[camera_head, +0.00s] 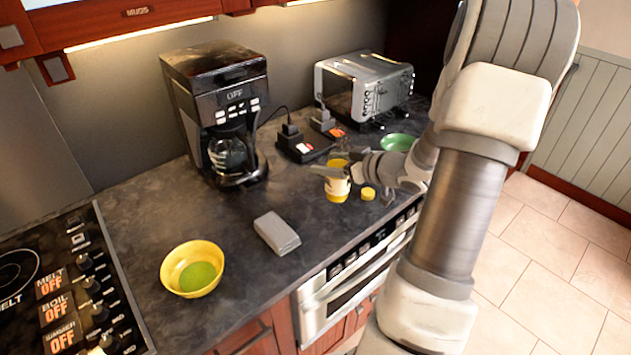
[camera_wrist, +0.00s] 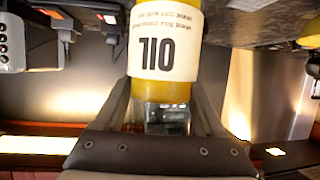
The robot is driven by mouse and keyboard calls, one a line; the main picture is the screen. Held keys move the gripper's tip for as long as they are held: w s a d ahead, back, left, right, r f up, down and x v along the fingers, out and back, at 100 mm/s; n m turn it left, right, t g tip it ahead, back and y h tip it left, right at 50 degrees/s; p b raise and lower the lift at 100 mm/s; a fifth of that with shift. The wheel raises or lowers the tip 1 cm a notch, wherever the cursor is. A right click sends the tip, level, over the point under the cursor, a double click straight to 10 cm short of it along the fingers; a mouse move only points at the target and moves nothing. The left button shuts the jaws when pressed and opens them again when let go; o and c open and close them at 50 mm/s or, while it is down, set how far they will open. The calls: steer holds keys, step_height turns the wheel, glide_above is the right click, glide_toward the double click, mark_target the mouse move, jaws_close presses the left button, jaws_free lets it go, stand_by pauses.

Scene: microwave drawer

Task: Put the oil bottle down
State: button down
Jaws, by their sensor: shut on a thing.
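The oil bottle (camera_head: 338,189) has yellow contents and a pale label. It is upright at the counter's front right, and I cannot tell whether its base touches the counter (camera_head: 330,222). My gripper (camera_head: 337,172) reaches in from the right and is shut on the bottle. In the wrist view the oil bottle (camera_wrist: 164,45) is upside down in the picture, with its label reading OIL inverted. It sits between the two fingers of my gripper (camera_wrist: 163,112). The fingers and palm partly hide its upper end.
A small yellow round thing (camera_head: 368,193) is just right of the bottle. A green bowl (camera_head: 398,142) and toaster (camera_head: 364,88) stand behind. The coffee maker (camera_head: 217,115), grey block (camera_head: 277,233) and yellow bowl (camera_head: 192,268) are leftward. Counter between bottle and block is clear.

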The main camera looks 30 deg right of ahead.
steer(key=shift+w+a+f+b, duration=0.1)
steer(key=shift+w+f, duration=0.95)
steer(key=shift+f, duration=0.25)
steer(key=shift+w+d+f+b, duration=0.1)
steer(key=shift+w+f, duration=0.95)
steer(key=shift+f, duration=0.2)
steer(key=shift+w+a+f+b, duration=0.1)
steer(key=shift+w+f, duration=0.95)
steer(key=shift+f, duration=0.25)
steer(key=shift+f, duration=0.1)
jaws_free()
steer(key=shift+s+r, duration=0.2)
steer(key=v, duration=1.1)
steer(key=shift+s, duration=0.3)
